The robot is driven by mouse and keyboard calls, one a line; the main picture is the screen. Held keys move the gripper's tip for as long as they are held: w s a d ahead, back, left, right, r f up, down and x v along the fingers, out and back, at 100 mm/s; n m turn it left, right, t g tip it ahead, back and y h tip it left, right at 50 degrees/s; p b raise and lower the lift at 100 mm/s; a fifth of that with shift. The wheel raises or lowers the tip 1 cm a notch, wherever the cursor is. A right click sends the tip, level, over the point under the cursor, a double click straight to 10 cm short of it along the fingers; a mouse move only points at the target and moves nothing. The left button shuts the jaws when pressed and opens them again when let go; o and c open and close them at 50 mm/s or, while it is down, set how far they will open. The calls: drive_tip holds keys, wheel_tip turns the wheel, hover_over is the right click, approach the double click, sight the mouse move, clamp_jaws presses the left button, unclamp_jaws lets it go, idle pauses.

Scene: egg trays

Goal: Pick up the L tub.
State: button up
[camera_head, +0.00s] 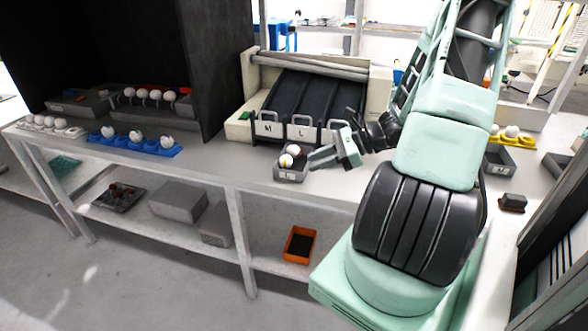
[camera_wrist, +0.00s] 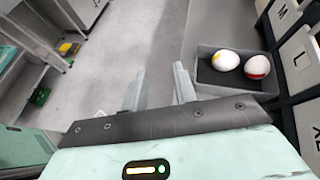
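A small grey tub (camera_head: 290,175) holding white eggs stands on the table in front of the sorting chutes; the label on its front is too small to read. In the wrist view this tub (camera_wrist: 228,88) lies right of the fingers, with two eggs inside, one with a yellow mark and one with a red mark. A second grey tub (camera_head: 498,168), labelled M, stands right of my arm. My gripper (camera_head: 320,158) is just right of the first tub. In the wrist view its fingers (camera_wrist: 159,88) are apart with nothing between them, over the floor beyond the table edge.
Black chutes (camera_head: 310,100) with plates marked M and L (camera_head: 303,131) stand behind the tub. Blue (camera_head: 136,145) and white egg trays lie at the left. A dark panel (camera_head: 222,70) rises left of the chutes. The lower shelf holds grey boxes and an orange bin (camera_head: 299,245).

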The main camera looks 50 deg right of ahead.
drive_tip(key=s+d+f+m+t+h, duration=0.2)
drive_tip(key=s+d+m, duration=0.2)
drive_tip(key=d, duration=0.2)
drive_tip(key=p, duration=0.2)
approach(287, 171)
drive_tip(key=shift+h, duration=0.3)
drive_tip(key=x, duration=1)
drive_tip(key=shift+a+r, duration=0.1)
drive_tip(key=shift+a, duration=0.05)
drive_tip(key=shift+t, duration=0.3)
clamp_jaws()
